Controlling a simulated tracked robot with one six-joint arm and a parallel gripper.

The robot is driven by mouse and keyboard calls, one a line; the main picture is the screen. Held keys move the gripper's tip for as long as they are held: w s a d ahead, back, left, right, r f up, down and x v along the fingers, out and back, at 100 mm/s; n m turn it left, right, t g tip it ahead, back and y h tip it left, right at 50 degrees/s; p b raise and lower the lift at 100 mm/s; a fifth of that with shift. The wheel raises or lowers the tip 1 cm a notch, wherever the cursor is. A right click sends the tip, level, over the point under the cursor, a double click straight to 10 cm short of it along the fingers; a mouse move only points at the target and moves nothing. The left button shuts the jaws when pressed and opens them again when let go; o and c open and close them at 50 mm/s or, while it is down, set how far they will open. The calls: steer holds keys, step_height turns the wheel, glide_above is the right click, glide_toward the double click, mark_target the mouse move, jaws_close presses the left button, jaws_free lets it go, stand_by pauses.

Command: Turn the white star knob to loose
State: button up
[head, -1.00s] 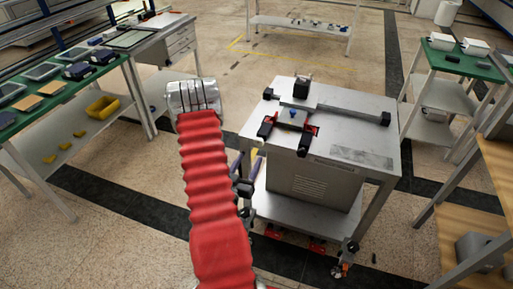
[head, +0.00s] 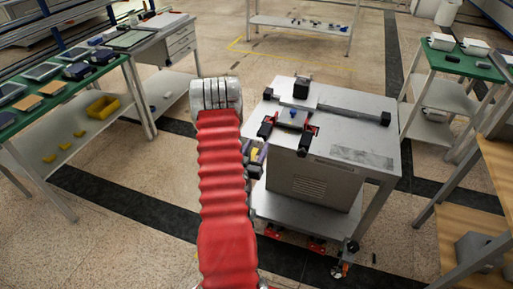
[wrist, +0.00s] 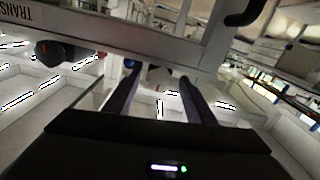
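A small whitish, blurred shape (wrist: 158,77) sits between my fingers in the wrist view, just under a grey edge; it may be the white star knob, but its lobes and setting cannot be made out. My gripper (wrist: 158,72) has its two dark fingers apart, one on each side of this shape; contact cannot be told. In the head view my gripper (head: 255,156) is at the left side of the grey metal cart (head: 345,135), partly hidden behind my red-sleeved arm. No white knob shows in the head view.
A dark round knob (wrist: 52,53) hangs left of my fingers, and a black hook-like part (wrist: 245,12) is at upper right. A clamp fixture with red parts (head: 292,118) stands on the cart top. A green-topped bench (head: 45,105) is at left, with open floor between.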

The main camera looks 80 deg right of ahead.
steer(key=c, duration=0.9)
steer(key=shift+c, duration=0.2)
steer(key=shift+n, duration=0.6)
steer(key=o, duration=1.1)
steer(key=shift+c, duration=0.2)
steer(key=w+a, duration=0.1)
steer(key=a, duration=1.2)
steer(key=shift+w+a, duration=0.15)
steer(key=shift+a, duration=0.25)
